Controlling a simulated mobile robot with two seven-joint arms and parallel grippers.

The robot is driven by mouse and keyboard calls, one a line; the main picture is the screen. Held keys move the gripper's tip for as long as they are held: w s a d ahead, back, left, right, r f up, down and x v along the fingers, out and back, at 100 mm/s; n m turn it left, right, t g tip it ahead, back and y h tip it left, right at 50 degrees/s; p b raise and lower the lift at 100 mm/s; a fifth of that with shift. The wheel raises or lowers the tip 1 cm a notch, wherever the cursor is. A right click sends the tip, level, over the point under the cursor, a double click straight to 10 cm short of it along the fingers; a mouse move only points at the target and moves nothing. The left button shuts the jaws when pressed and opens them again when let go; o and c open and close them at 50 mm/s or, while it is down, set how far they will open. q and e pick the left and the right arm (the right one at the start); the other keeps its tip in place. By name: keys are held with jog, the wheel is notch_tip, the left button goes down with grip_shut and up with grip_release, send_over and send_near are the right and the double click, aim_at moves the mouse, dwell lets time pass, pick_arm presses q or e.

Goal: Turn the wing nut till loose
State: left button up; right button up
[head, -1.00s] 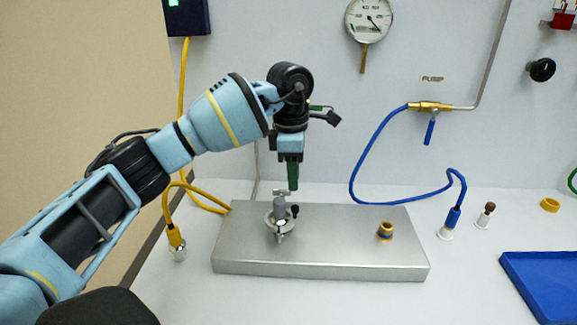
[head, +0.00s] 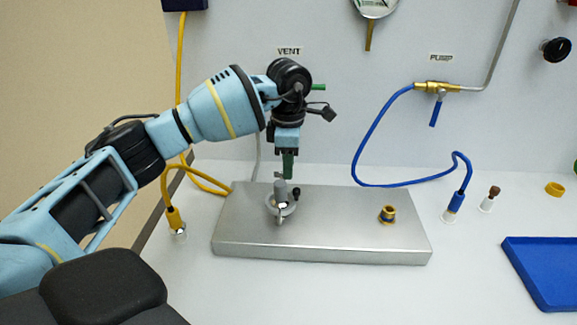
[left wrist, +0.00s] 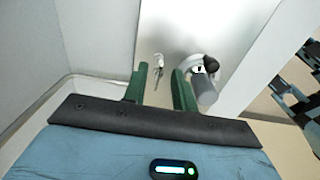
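A grey fitting with an upright cylinder (head: 281,191) and a black knob (head: 296,192) stands on the left part of a metal block. The cylinder also shows in the left wrist view (left wrist: 205,88). A small silver piece, which looks like the wing nut (left wrist: 158,63), shows beyond the fingers in the left wrist view. In the head view its small end (head: 278,175) shows behind the cylinder. My left gripper (head: 288,178) points down just behind the fitting. Its green fingers (left wrist: 161,88) are apart, with nothing clearly between them. My right gripper is not in view.
A blue hose (head: 365,140) and a yellow hose (head: 182,100) hang at the sides. A blue tray (head: 545,270) lies at right. The wall closes off the back.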

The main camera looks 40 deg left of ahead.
pick_arm(q)
jog(key=shift+f, duration=0.55)
grip_shut()
